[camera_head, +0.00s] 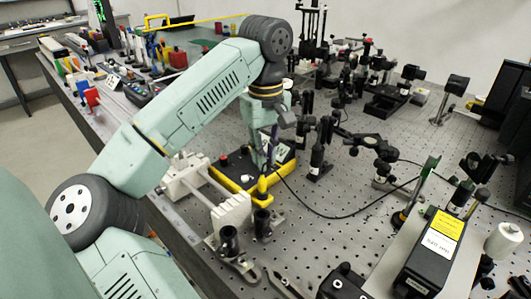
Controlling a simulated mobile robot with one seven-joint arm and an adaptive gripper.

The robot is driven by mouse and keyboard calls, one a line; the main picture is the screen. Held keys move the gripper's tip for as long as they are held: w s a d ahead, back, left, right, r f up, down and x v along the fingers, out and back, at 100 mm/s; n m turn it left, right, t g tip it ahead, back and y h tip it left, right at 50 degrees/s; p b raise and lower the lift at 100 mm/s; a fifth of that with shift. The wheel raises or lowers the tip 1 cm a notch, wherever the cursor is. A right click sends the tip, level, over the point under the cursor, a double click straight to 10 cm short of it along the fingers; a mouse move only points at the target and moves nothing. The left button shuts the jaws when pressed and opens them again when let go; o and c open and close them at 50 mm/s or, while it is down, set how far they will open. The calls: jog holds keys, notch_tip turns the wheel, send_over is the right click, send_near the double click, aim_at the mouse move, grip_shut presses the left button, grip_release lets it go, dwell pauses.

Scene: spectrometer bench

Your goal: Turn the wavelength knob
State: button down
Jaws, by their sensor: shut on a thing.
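A black box with yellow edges (231,181) sits on the bench in the middle of the view, with a small red knob or button (224,160) on its left part. My gripper (262,165) points down over the right part of this box. It is shut on what I take to be the wavelength knob, which the fingers and wrist hide. The knob's mark and angle cannot be seen.
The perforated optical bench (345,205) is crowded. A white rail assembly (232,211) stands in front of the box. A black cable (330,215) curves to the right. A black laser box with a yellow label (432,255) is at lower right. Several optic mounts stand behind.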

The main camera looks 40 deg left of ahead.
jog(key=c, duration=1.5)
grip_release()
jog(key=shift+c, duration=0.2)
notch_tip(320, 180, up, 8)
jog(key=shift+f, duration=0.25)
